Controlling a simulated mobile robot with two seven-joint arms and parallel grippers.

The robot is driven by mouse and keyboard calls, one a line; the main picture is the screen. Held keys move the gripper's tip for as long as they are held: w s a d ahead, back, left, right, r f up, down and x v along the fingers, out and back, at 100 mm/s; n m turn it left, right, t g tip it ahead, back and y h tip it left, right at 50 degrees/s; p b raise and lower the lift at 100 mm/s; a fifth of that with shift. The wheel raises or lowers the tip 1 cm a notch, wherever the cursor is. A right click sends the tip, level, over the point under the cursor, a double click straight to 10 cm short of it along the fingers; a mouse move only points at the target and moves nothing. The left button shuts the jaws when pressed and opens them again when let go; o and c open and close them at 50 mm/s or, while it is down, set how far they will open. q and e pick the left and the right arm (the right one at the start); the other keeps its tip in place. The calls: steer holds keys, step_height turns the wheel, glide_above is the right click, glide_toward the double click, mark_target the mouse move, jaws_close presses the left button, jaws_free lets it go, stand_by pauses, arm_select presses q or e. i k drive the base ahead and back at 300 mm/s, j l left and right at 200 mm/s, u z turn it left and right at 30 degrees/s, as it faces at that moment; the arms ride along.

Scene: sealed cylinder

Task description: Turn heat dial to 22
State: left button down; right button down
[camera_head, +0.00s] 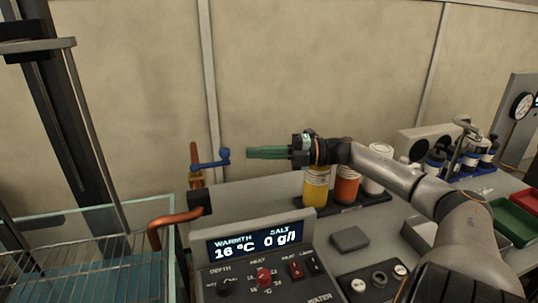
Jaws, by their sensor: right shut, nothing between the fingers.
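My right gripper (249,153) has green fingers, shut and empty, pointing left. It is in the air above and behind the panel, apart from the dial. My left gripper is not in view.
A blue valve handle (211,160) on a copper pipe (172,224) is just left of the right gripper's tips. Yellow (316,187), orange (346,187) and white (375,180) jars stand under the right arm. A glass tank with a wire rack (70,262) is at left.

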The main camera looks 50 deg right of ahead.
mark_target(263, 278)
steer(key=k, duration=1.5)
